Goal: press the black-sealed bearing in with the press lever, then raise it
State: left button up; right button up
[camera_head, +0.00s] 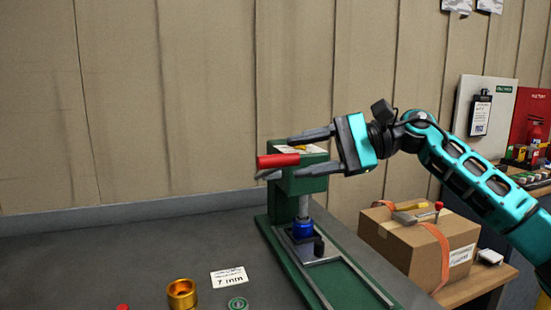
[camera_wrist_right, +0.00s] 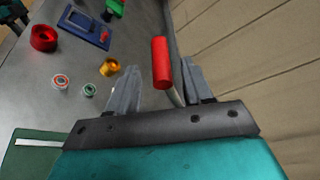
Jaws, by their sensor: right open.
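The green press (camera_head: 305,178) stands on the dark bench, with its red-gripped lever (camera_head: 278,161) sticking out to the left near the top. My right gripper (camera_head: 293,156) is open around the lever's red grip, one finger above and one below in the head view. In the right wrist view the red grip (camera_wrist_right: 160,63) stands between the spread fingers, with gaps on both sides. A blue part (camera_head: 303,228) sits below the press ram, with a black piece (camera_head: 319,246) beside it. I cannot make out the black-sealed bearing there. My left gripper is out of view.
A gold cup (camera_head: 182,294), a green-ringed bearing (camera_head: 238,303) and a "7 mm" card (camera_head: 229,277) lie left of the press. A red-ringed bearing (camera_wrist_right: 61,81) and a red ring (camera_wrist_right: 44,38) are farther off. A cardboard box (camera_head: 420,245) stands right.

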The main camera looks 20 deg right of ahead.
aim_at(276, 161)
jog(key=shift+x, duration=2.8)
jog(key=shift+c, duration=0.5)
grip_shut()
